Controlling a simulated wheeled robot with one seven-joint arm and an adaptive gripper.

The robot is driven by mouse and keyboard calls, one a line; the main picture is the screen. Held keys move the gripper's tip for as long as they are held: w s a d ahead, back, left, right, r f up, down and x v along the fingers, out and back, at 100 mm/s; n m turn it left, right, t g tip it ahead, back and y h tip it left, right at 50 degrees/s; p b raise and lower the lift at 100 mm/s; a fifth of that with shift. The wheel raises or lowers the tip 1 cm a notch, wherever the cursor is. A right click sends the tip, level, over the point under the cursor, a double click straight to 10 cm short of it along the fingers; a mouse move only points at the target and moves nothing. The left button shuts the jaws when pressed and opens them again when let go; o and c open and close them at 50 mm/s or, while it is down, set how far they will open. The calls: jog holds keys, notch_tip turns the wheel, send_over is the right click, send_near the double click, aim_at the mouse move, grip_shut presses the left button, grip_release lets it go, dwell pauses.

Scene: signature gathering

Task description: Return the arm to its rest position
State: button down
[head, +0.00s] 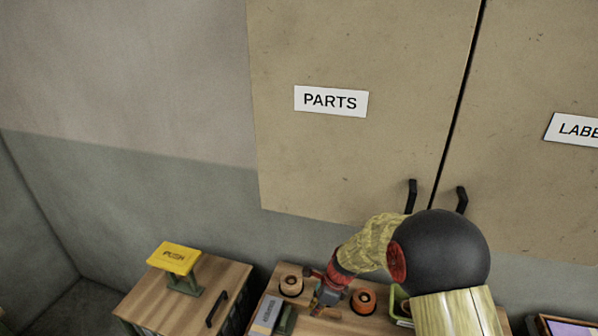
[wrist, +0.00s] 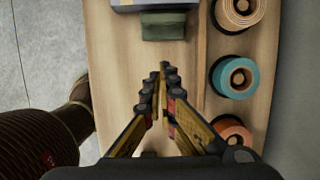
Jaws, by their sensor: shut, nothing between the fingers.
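My gripper (head: 326,294) hangs over the wooden worktop (head: 319,326) at the bottom of the head view. My arm reaches to it from the lower right, below the wall cabinet. In the wrist view my gripper (wrist: 160,72) points at the worktop (wrist: 110,60), its two fingers meeting at the tips with nothing between them. The fingers are over bare wood, below a green block (wrist: 163,26) and left of a row of spools. I cannot tell the exact height above the wood.
Spools stand on the worktop: tan (wrist: 240,12), teal (wrist: 235,77) and orange (wrist: 232,135). A cabinet (head: 345,50) marked PARTS hangs above, with black handles (head: 411,196) near my arm. A yellow PUSH sign (head: 175,257) stands on a wooden cabinet (head: 165,303) at left.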

jog(key=s+n+g, duration=0.2)
jog(key=s+n, duration=0.4)
jog(key=n, duration=0.1)
jog(key=s+d+r+n+t+h+b, duration=0.1)
jog(key=s+d+r+n+t+b, duration=0.1)
jog(key=s+r, duration=0.5)
jog(key=s+d+r+n+t+h+b, duration=0.1)
jog(key=s+d+r+n+t+b, duration=0.1)
jog(key=s+d+r+n+b, duration=0.3)
jog(key=s+d+r+n+t+h+b, duration=0.1)
jog(key=s+d+r+n+t+b, duration=0.1)
jog(key=s+d+r+n+b, duration=0.2)
jog(key=s+d+r+n, duration=0.1)
jog(key=s+r+n, duration=0.2)
jog(key=s+r, duration=0.1)
jog(key=shift+s+d+r+t, duration=0.25)
jog(key=shift+s+r+t, duration=0.05)
jog(key=shift+s, duration=0.4)
